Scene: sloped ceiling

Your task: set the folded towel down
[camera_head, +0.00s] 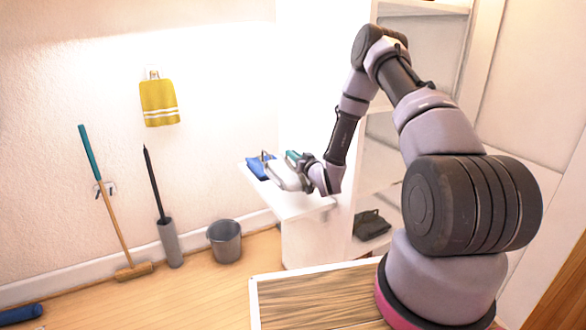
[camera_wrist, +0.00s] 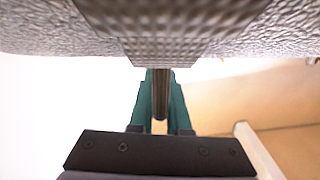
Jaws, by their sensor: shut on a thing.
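My gripper (camera_head: 293,156), with teal fingers, is at the far end of my arm, over the white surface. The wrist view shows my gripper's fingers (camera_wrist: 161,78) close together on a narrow grey strip. That strip runs up to a grey, textured cloth, the folded towel (camera_wrist: 225,38), which spans the top of the wrist view with a ribbed band in its middle. In the head view a pale grey bundle (camera_head: 284,178) beside my gripper looks like this towel. I cannot tell whether it touches the white surface (camera_head: 297,205). My wrist hides part of it.
A blue item (camera_head: 258,167) lies at the left end of the white surface, close to the bundle. A yellow towel (camera_head: 158,101) hangs on the wall. A grey bucket (camera_head: 225,241), a broom (camera_head: 133,271) and a brush holder (camera_head: 170,243) stand below. Shelves (camera_head: 384,199) rise behind my arm.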

